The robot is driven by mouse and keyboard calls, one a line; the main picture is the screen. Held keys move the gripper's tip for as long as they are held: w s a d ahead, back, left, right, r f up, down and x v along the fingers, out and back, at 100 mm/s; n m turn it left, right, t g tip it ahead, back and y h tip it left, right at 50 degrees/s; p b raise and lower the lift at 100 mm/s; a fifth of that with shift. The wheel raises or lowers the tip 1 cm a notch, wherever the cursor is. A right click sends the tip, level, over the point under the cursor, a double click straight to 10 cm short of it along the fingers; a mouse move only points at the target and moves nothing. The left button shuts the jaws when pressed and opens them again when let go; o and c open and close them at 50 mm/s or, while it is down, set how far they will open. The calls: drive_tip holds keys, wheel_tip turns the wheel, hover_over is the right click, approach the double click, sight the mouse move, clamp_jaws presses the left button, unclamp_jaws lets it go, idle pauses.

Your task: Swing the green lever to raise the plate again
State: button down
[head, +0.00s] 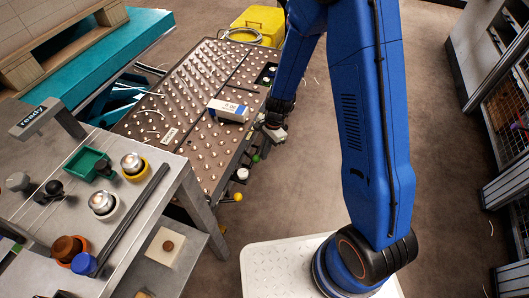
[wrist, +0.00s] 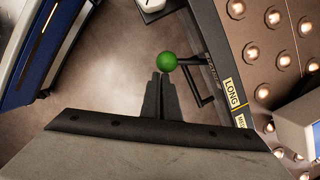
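The green ball (wrist: 166,61) of the lever shows in the wrist view, just beyond my fingertips, with a dark lever rod beside it. In the head view the green ball (head: 256,158) sits at the plate's right edge, below my gripper (head: 262,140). My gripper's fingers (wrist: 162,76) are together with nothing seen between them; whether the tips touch the ball I cannot tell. The plate (head: 190,85) is a brown surface studded with silver balls. A white and blue ream (head: 228,110) lies on it.
A white knob (head: 242,174) and a yellow knob (head: 238,197) stand along the same edge. A grey bench (head: 150,200) with cups and a green tray is at left. A yellow case (head: 260,24) stands behind. Floor at right is clear up to the wire racks.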

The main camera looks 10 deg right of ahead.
drive_tip(key=w+d+r, duration=0.2)
drive_tip(key=d+r, duration=0.4)
drive_tip(key=r, duration=0.3)
drive_tip(key=shift+w, duration=0.25)
idle(0.5)
drive_tip(key=s+d+r+n+t, duration=0.1)
drive_tip(key=s+d+r+n, duration=0.25)
drive_tip(key=r, duration=0.55)
drive_tip(key=s+d+r+n+t, duration=0.25)
drive_tip(key=s+r, duration=0.25)
drive_tip(key=r, duration=0.4)
drive_tip(key=s+d+r+n+t+h, duration=0.1)
drive_tip(key=s+d+r+n, duration=0.2)
drive_tip(key=s, duration=0.6)
drive_tip(key=s+d+r+n+t+h, duration=0.1)
drive_tip(key=s+d+r+n, duration=0.2)
drive_tip(key=s, duration=0.7)
wheel_tip(320, 180, up, 4)
drive_tip(key=d, duration=0.2)
drive_tip(key=shift+d+r+t, duration=0.25)
drive_tip(key=shift+d+t, duration=0.05)
drive_tip(key=shift+t, duration=0.05)
drive_tip(key=c, duration=2.4)
unclamp_jaws()
drive_tip(key=shift+c, duration=0.2)
